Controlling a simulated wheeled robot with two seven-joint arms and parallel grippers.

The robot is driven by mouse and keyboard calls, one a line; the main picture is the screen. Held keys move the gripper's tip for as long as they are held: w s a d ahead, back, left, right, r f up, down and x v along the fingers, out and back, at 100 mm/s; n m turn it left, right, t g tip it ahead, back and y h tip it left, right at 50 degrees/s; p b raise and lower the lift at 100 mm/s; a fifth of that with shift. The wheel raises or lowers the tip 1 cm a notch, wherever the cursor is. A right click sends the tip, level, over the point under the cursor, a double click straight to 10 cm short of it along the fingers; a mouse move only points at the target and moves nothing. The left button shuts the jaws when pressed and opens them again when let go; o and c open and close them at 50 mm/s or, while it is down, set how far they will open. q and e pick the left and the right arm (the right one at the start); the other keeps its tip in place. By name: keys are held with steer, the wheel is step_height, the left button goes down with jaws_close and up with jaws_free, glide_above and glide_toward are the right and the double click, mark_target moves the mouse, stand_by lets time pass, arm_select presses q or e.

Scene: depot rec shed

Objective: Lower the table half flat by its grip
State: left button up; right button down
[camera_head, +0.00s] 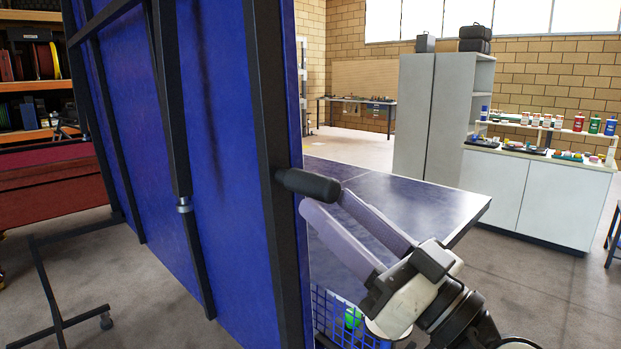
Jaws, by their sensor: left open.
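The raised table half (222,130) stands nearly upright on the left, its blue underside and black frame facing me. A black cylindrical grip (308,184) sticks out to the right from the frame's right-hand bar. My left gripper (325,201) is open, its two pale purple fingers pointing up and left at the grip. The fingertips are right by the grip's free end, just below it in the picture. I cannot tell whether they touch it. The other table half (405,200) lies flat behind the gripper, partly hidden. My right gripper is not in view.
A blue wire basket (345,322) with a green item is below the gripper. A grey cabinet (428,115) and white counter (540,195) stand behind on the right. A red table (50,185) and shelves are at left. Floor is clear at lower right.

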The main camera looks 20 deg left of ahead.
mark_target(310, 189)
arm_select(q)
steer(key=p+x, duration=0.1)
steer(key=x, duration=0.4)
steer(key=shift+w+a+r, duration=0.15)
steer(key=shift+a, duration=0.15)
steer(key=shift+w, duration=0.1)
steer(key=c, duration=0.9)
jaws_close()
